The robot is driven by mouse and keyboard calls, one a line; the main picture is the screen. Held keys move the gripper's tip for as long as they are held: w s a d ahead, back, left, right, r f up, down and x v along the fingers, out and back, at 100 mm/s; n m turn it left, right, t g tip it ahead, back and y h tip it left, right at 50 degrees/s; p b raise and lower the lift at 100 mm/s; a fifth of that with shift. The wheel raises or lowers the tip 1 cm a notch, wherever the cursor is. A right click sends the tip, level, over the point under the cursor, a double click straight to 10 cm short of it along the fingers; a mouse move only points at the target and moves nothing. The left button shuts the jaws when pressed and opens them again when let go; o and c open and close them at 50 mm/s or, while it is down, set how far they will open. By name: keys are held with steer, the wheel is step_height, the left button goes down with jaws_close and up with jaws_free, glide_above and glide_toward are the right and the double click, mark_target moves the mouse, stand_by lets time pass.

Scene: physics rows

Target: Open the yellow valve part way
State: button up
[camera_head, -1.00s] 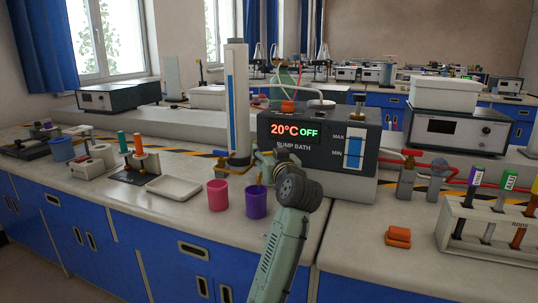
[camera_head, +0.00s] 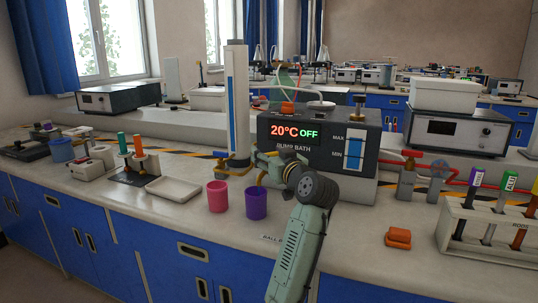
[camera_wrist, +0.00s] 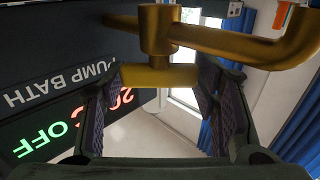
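The yellow valve shows in the wrist view as a brass-yellow pipe with an upright stem and a crossbar handle (camera_wrist: 158,76). My gripper (camera_wrist: 158,98) is open, with one ribbed finger on each side of the handle. The handle lies between or just beyond the fingertips; I cannot tell whether they touch it. In the head view my gripper (camera_head: 264,164) is at the front left of the pump bath (camera_head: 320,128), beside the foot of the tall column, and my wrist hides most of the valve.
A pink cup (camera_head: 218,196) and a purple cup (camera_head: 256,203) stand below my gripper. The tall white column (camera_head: 237,105) with a blue strip stands behind it. A white tray (camera_head: 173,188) lies to the left. An orange block (camera_head: 398,238) and a rod rack (camera_head: 488,238) are to the right.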

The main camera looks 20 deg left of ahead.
steer(key=o, duration=0.3)
steer(key=v, duration=1.2)
